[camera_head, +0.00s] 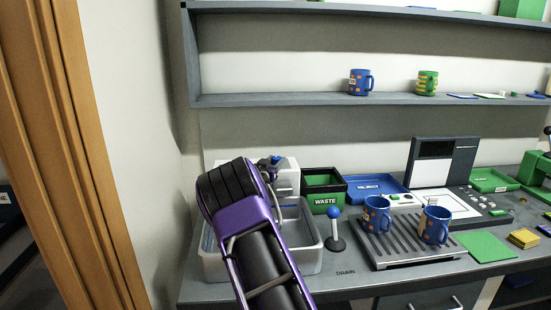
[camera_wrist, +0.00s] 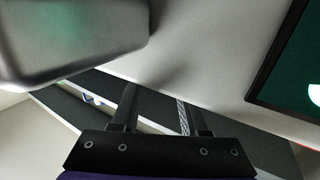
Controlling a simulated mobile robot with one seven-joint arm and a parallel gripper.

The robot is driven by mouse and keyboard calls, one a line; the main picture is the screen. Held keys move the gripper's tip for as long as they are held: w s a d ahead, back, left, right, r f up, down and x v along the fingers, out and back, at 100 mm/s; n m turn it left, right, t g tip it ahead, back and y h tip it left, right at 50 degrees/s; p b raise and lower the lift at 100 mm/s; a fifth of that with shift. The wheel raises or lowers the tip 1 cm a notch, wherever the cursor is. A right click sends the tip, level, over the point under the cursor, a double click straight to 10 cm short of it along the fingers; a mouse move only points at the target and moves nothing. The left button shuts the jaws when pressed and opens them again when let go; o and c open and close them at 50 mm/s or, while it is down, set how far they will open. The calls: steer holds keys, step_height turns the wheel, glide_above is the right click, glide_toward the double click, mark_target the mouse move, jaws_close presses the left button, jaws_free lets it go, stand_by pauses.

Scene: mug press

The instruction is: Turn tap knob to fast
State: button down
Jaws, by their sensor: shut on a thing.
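The white tap unit (camera_head: 287,177) stands behind the sink (camera_head: 306,240), left of centre in the head view. A small blue part, apparently the tap knob (camera_head: 275,160), shows at its top beside my wrist. My purple arm comes up from below across the sink, and my gripper (camera_head: 270,174) is at the tap unit, mostly hidden by the arm. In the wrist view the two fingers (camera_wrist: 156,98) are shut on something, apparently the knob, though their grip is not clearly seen. A blurred grey body fills the upper left there. The knob's setting cannot be read.
A drain lever with a blue ball (camera_head: 334,213) stands right of the sink. A green WASTE bin (camera_head: 325,205) and a blue tray (camera_head: 375,188) sit behind it. Two blue mugs (camera_head: 377,214) stand on the drain rack (camera_head: 405,252). A shelf (camera_head: 300,99) spans above.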

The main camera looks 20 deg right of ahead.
stand_by(0.3)
steer(key=shift+c, duration=2.1)
jaws_free()
steer(key=v, duration=1.7)
steer(key=shift+a, duration=0.25)
